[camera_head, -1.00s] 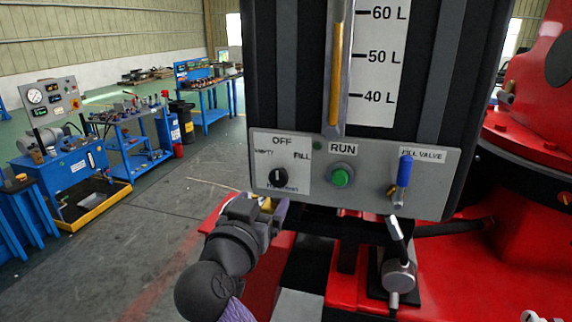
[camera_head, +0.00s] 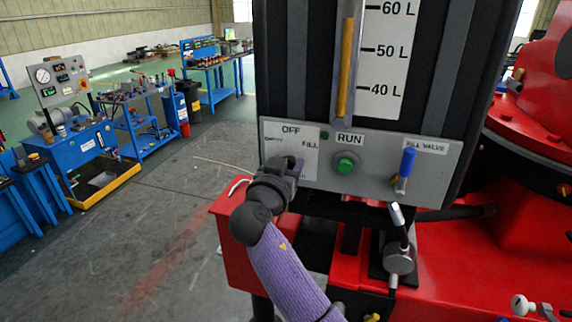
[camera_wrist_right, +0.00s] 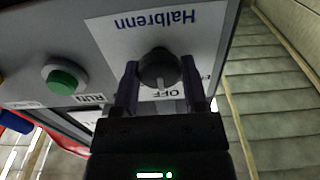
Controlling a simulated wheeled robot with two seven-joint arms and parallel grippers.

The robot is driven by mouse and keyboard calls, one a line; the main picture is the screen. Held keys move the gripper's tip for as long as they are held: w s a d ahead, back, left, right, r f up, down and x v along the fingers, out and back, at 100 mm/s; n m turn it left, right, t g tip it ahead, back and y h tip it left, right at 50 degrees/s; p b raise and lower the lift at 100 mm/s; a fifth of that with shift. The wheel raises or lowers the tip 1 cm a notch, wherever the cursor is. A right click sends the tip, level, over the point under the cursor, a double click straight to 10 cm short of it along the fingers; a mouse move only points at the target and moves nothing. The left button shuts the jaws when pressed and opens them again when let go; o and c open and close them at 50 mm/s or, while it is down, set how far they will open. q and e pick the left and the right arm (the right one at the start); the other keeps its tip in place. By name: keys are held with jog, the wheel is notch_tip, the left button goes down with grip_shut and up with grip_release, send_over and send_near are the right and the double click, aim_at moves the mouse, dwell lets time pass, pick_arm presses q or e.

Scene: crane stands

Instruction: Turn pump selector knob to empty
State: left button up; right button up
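The black selector knob (camera_wrist_right: 158,68) sits on the white label plate with its pale mark pointing toward the OFF label (camera_wrist_right: 168,95) in the right wrist view. The two fingers of my right gripper (camera_wrist_right: 160,75) are apart, one on each side of the knob, very close to it. I cannot tell whether they touch it. In the head view my right gripper (camera_head: 288,165) is at the label plate (camera_head: 306,136) and covers most of the knob and the lower lettering. The EMPTY lettering is blurred. My left gripper is not in view.
The green RUN button (camera_head: 345,163) is right of the gripper. The blue fill valve lever (camera_head: 408,161) stands further right on the grey panel (camera_head: 330,184). A red base (camera_head: 240,255) lies below. Blue workbenches (camera_head: 85,150) stand far off left.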

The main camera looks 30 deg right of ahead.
grip_shut()
jog(key=shift+n, duration=0.4)
jog(key=shift+w+a+n+p, duration=0.1)
jog(key=shift+n+p, duration=0.8)
jog(key=shift+n, duration=3.4)
jog(key=o, duration=0.7)
grip_release()
